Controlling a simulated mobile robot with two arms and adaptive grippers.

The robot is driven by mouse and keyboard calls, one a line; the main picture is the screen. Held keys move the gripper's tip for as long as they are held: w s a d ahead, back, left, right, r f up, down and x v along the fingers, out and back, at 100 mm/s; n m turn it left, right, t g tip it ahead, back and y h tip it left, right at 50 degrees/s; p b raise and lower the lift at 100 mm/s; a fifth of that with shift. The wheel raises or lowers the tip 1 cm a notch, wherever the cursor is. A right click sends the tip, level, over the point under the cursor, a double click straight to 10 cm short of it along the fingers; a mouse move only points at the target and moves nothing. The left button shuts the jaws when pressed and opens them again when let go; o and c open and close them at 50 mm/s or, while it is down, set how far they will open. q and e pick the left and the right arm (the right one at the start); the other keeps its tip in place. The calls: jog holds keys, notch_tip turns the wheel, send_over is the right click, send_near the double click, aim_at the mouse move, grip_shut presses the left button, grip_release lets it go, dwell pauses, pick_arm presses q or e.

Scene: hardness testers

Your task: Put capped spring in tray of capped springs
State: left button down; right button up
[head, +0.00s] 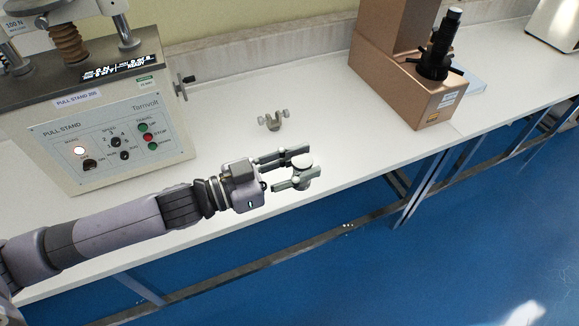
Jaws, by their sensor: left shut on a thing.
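My left gripper (300,173) reaches in from the left over the front part of the white bench. Its fingers are shut on a small grey piece with a round flat top (302,161), which I take to be the capped spring. Its coils cannot be made out from above, and the fingers hide part of it. I cannot tell its height above the bench top. No tray of capped springs shows in this view. My right gripper is not in view.
The pull stand (105,130) stands on the bench at the left. A small grey two-knobbed fitting (273,122) lies behind my gripper. A copper-coloured tester (405,80) stands at the back right.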

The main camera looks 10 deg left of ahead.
pick_arm(q)
jog(key=shift+w+d+r+m+g, duration=0.1)
jog(key=shift+w+d+m+g, duration=0.2)
jog(key=shift+g, duration=0.1)
jog(key=shift+s+h, duration=0.1)
jog(key=shift+h, duration=0.2)
